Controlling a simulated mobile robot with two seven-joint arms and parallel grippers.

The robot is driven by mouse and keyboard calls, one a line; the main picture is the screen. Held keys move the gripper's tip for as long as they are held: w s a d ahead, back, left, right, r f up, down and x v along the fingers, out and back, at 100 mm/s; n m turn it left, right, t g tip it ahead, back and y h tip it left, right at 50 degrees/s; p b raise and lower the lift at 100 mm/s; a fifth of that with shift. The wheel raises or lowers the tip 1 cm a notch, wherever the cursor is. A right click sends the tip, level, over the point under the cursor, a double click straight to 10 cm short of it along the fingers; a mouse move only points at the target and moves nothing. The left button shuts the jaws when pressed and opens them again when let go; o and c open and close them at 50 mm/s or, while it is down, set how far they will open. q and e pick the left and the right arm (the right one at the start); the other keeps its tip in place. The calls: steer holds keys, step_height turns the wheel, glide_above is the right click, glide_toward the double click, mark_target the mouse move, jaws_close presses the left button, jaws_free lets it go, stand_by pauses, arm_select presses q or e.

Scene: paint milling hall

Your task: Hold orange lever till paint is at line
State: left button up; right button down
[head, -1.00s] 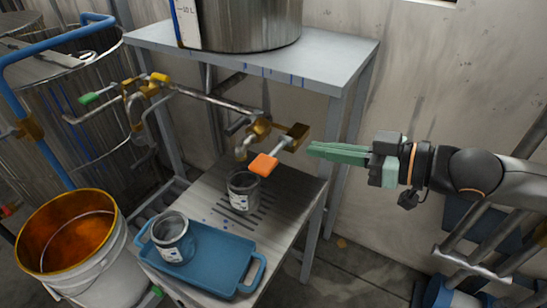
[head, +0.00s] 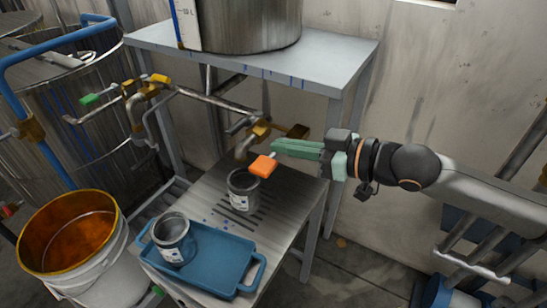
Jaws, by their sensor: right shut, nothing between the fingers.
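The orange lever (head: 262,166) sits on a brass valve (head: 259,130) under the steel shelf. A small grey can (head: 242,188) with a pale label stands upright below the spout, on the slotted part of the lower table. The paint level and any line in it cannot be made out. My right gripper (head: 276,148) is shut and empty, its green fingers pointing left, with the tips just above and right of the orange lever. Whether the tips touch the lever cannot be told. My left gripper is not in view.
A blue tray (head: 214,281) with a second can (head: 173,239) stands at the table's front. A bucket (head: 122,262) with orange paint inside is at the left. A green lever (head: 92,98) is on another pipe. A large tank (head: 245,28) stands on the shelf (head: 330,55) above.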

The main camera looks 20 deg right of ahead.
mark_target(272, 157)
steer(key=f, duration=0.1)
steer(key=w+a+f, duration=0.1)
steer(key=f, duration=0.1)
steer(key=w+a+f, duration=0.1)
steer(key=shift+f, duration=0.4)
steer(key=f+n, duration=0.1)
steer(key=f, duration=0.1)
steer(key=f+n+h, duration=0.1)
steer(key=f, duration=0.1)
steer(key=shift+s+a+f+n+t+p, duration=0.1)
steer(key=shift+s+f+n+t+p, duration=0.1)
steer(key=shift+f+n+t+p, duration=0.15)
stand_by(1.4)
steer(key=shift+r, duration=0.1)
stand_by(2.9)
